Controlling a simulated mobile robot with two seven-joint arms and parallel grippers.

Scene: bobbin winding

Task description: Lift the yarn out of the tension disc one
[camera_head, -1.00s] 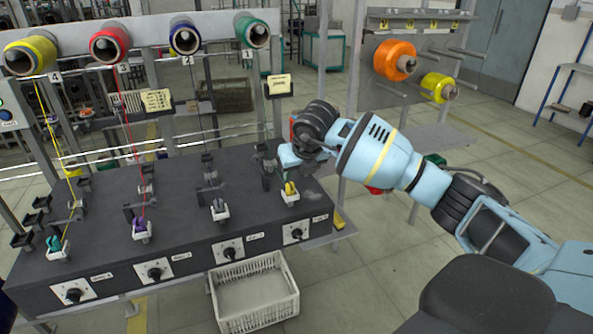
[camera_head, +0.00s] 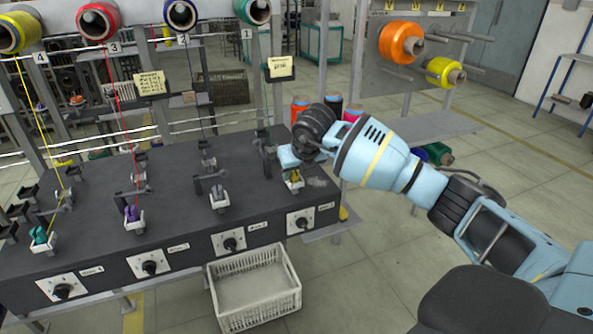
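Station one is at the right end of the dark winder table (camera_head: 180,178), below the green cone (camera_head: 254,10) marked 1. My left gripper is not in view.
Similar stations with purple (camera_head: 132,213) and teal (camera_head: 40,236) pieces stand to the left. Knobs (camera_head: 301,222) line the table front. A white crate (camera_head: 254,290) stands below. A rack with orange (camera_head: 398,63) and yellow spools stands behind right. Open floor lies to the right.

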